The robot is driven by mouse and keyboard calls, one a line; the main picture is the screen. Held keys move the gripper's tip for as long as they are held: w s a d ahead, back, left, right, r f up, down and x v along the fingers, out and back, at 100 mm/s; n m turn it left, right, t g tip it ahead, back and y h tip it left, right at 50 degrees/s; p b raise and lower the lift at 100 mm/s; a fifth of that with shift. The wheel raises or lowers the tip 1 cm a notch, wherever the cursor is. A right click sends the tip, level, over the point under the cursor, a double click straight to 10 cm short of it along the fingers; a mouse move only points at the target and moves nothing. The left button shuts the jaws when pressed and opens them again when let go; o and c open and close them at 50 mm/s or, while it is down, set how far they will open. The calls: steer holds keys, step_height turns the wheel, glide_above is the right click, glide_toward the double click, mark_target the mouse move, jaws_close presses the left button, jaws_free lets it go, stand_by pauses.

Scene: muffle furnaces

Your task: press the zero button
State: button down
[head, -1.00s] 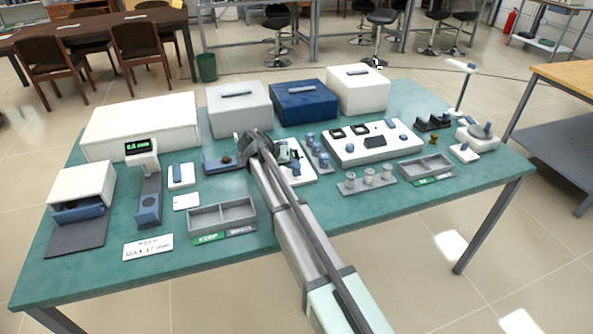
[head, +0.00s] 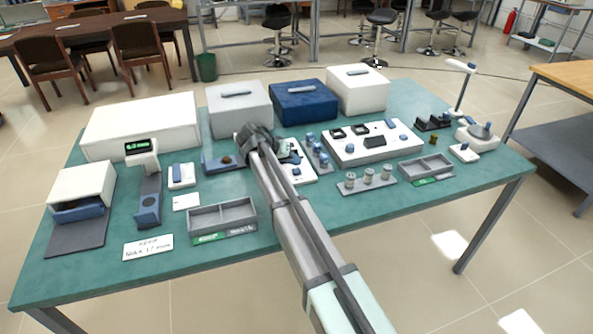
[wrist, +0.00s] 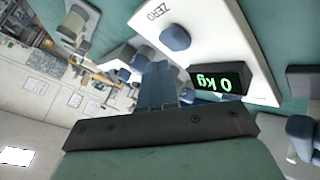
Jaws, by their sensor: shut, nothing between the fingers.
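The zero button is a blue rounded knob (wrist: 175,37) on a white panel (wrist: 205,25), beside the printed word ZERO in the wrist view. A dark display (wrist: 218,80) with green "0 kg" sits on the same panel. My gripper (wrist: 158,78) shows in the wrist view as blue fingers, shut and empty. Its tips appear just below the button in the picture; I cannot tell whether they touch. In the head view my arm's dark end (head: 256,140) is over the middle of the table and hides part of a white unit (head: 303,171) there.
Boxes with handles (head: 305,103) line the table's back. A grey two-compartment tray (head: 222,217) lies left of my arm, and a row of small jars (head: 369,177) stands to the right. A wide white panel (head: 345,152) is behind the jars.

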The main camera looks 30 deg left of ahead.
mark_target(294, 170)
steer(key=shift+r, duration=2.4)
